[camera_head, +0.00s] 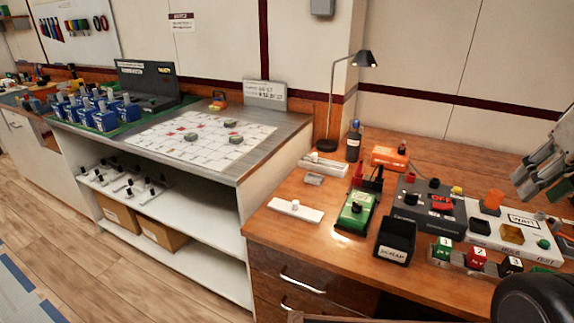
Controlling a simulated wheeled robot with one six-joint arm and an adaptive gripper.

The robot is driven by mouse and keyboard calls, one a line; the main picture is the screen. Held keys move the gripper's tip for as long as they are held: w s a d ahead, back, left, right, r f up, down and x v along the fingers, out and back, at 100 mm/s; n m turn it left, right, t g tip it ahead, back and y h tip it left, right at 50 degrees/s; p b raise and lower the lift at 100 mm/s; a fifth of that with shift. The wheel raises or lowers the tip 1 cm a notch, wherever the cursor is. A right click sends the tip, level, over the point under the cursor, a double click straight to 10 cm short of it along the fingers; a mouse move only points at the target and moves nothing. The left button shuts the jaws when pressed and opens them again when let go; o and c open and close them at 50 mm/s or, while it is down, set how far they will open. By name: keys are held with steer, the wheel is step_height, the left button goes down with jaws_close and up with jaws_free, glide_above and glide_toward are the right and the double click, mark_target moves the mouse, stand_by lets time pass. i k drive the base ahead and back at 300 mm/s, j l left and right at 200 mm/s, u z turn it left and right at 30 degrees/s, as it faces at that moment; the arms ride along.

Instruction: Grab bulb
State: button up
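No bulb can be made out for certain. A small white rounded piece stands on a white strip (295,211) at the left front of the wooden bench, and a similar strip (324,165) lies behind it; I cannot tell whether either holds a bulb. My gripper (540,185) is at the right edge, above the bench and partly cut off by the frame. Its grey fingers point down-left, and nothing is visibly held. Whether it is open or shut is unclear.
The bench holds a green device (356,212), a black scrap bin (396,240), a dark switch box (428,208), a pale panel (510,232) and numbered blocks (476,259). A desk lamp (331,110) stands behind. Bare wood (290,235) shows at the front left.

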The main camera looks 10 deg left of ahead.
mark_target(314, 155)
steer(key=u, duration=0.35)
steer(key=j+z, duration=0.15)
steer(key=j, duration=0.75)
steer(key=k+j+z, duration=0.15)
steer(key=j, duration=0.8)
steer(key=i+j+z, duration=0.15)
steer(key=j, duration=0.45)
steer(key=i+j+z, duration=0.15)
steer(key=j, duration=0.4)
steer(key=j+z, duration=0.2)
steer(key=j, duration=0.4)
steer(key=i+j+z, duration=0.3)
steer(key=i+j, duration=0.55)
